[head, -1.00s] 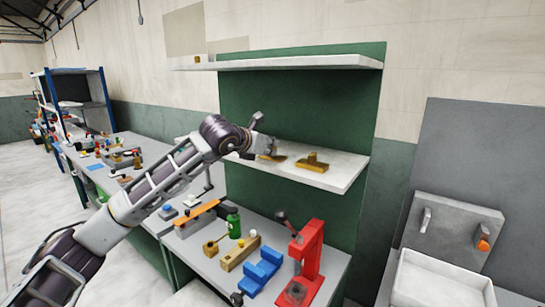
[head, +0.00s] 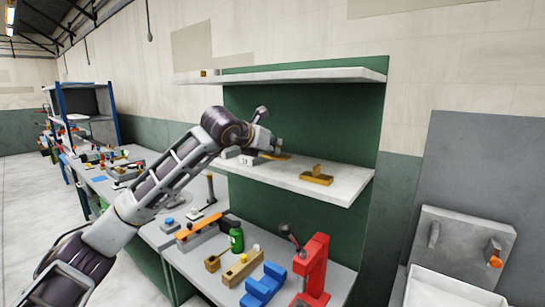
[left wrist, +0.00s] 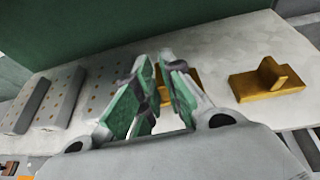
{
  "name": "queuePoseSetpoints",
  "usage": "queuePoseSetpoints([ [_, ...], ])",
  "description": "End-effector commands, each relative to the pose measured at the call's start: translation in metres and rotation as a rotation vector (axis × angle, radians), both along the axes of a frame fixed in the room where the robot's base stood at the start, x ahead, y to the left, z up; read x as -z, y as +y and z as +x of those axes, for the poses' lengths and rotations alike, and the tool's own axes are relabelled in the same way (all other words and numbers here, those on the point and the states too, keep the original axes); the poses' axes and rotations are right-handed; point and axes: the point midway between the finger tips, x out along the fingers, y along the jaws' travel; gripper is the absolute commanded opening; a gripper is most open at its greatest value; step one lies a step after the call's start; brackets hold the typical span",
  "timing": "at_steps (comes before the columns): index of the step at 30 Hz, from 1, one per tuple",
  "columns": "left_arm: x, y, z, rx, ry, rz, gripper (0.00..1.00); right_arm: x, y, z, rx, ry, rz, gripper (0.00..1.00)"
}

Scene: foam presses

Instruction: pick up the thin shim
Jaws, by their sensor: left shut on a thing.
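The thin shim (head: 275,156) is a flat brass-coloured strip at the middle shelf, left of a brass bracket. My left gripper (head: 272,150) is shut on it and appears to hold it slightly above the shelf. In the left wrist view the green-padded fingers (left wrist: 161,82) are close together, with brass colour (left wrist: 190,78) showing just behind them. The fingers hide much of the shim. My right gripper is not in view.
The brass bracket (head: 316,176) stands on the middle shelf (head: 340,190), right of the gripper. Grey blocks with brass dots (left wrist: 62,98) lie to the left. An upper shelf (head: 300,77) hangs above. A red press (head: 314,265) and blue block (head: 264,284) stand on the bench below.

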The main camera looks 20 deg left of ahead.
Motion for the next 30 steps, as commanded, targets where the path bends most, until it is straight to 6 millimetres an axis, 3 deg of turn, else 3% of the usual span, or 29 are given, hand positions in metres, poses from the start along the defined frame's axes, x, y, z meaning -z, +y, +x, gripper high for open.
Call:
queuePoseSetpoints([
  [10,-0.026,0.0,0.0,0.0,-0.001,-0.001,0.0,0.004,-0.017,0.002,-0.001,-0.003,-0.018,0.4],
  [20,-0.023,0.012,-0.03,-0.001,0.0,0.001,0.0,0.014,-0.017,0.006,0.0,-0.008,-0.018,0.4],
  [30,-0.022,0.032,-0.083,-0.003,-0.003,0.003,0.0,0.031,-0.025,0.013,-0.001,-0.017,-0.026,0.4],
])
